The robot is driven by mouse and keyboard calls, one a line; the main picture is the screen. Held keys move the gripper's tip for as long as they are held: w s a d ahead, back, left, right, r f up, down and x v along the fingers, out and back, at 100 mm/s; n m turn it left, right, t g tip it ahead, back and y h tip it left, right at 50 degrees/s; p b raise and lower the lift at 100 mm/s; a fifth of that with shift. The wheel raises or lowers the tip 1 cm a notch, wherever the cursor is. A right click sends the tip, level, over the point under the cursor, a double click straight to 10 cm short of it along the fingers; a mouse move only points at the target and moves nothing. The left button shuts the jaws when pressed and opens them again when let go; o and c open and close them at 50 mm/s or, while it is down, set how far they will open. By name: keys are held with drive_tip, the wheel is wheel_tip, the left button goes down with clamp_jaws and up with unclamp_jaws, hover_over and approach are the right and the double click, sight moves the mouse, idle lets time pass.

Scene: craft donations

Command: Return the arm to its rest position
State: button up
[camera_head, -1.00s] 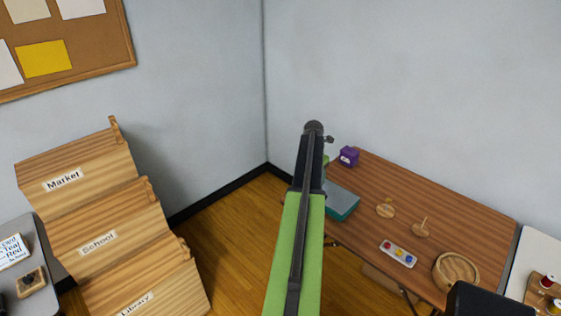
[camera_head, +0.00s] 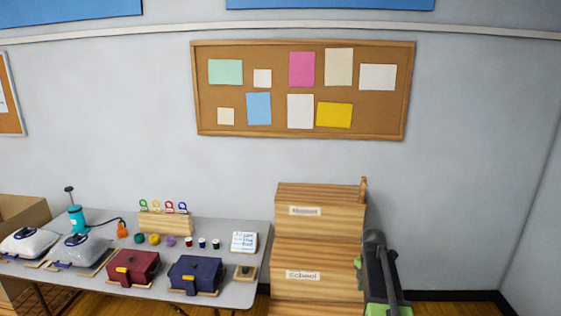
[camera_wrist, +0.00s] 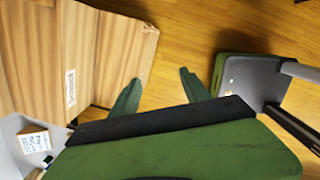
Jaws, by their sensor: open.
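My arm (camera_head: 380,275) shows at the lower right of the head view, green and dark grey, just right of the stepped wooden shelf (camera_head: 319,228). My gripper (camera_wrist: 160,76) shows in the wrist view as two green fingers spread apart. Nothing is between them, and wooden floor lies beyond. The jaws cannot be made out in the head view.
The wooden shelf also fills the upper left of the wrist view (camera_wrist: 115,55). Left of it, a grey table (camera_head: 232,291) holds a maroon box (camera_head: 133,267), a navy box (camera_head: 196,275), a card (camera_head: 244,242) and bagged goods. Floor (camera_head: 450,308) shows at the right.

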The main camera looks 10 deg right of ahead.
drive_tip(key=s+a+m, duration=0.2)
drive_tip(key=a+m, duration=0.1)
drive_tip(key=a, duration=1.3)
drive_tip(key=s+a+m+y, duration=0.1)
drive_tip(key=s+a+m, duration=0.9)
drive_tip(key=m, duration=0.7)
drive_tip(key=shift+a+f+m+g, duration=0.15)
drive_tip(key=shift+a+m+g, duration=0.05)
drive_tip(key=shift+m+g, duration=0.2)
